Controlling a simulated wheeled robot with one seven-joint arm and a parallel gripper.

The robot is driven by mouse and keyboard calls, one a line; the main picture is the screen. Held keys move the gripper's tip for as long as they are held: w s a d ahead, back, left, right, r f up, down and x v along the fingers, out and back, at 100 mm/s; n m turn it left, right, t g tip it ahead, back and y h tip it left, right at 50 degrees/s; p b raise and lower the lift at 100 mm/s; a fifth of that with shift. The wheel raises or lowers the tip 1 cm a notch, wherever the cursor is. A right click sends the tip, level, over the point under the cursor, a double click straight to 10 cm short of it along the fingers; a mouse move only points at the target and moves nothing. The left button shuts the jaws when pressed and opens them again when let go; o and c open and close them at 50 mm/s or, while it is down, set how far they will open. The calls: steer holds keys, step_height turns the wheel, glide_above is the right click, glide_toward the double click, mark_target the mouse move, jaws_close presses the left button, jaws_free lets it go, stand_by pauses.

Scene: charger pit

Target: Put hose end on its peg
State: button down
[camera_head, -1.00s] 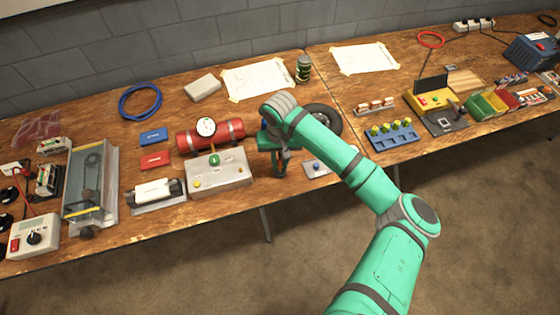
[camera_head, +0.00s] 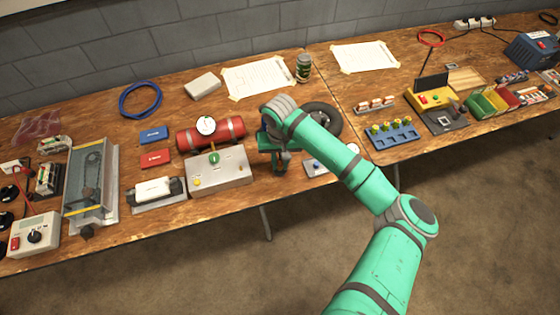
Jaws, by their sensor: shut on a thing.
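My gripper (camera_head: 279,168) points down at the front part of the bench, just right of the grey box (camera_head: 222,172) with a green knob. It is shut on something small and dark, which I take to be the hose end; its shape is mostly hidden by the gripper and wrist. A red tank (camera_head: 226,132) with a round white gauge (camera_head: 205,125) lies behind the grey box. A black ring, like a tyre (camera_head: 327,113), lies partly hidden behind my arm. I cannot make out the peg or the run of the hose.
A small plate with a blue button (camera_head: 314,167) lies close right of my gripper. A blue rack (camera_head: 394,135) with yellow-green knobs is further right. A white device (camera_head: 155,191) stands left of the grey box, and a can (camera_head: 303,68) stands at the back.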

mark_target(280, 160)
steer(key=shift+f, duration=0.6)
steer(key=c, duration=1.5)
jaws_free()
steer(key=shift+c, duration=0.2)
step_height(280, 160, up, 11)
steer(key=shift+f, duration=0.1)
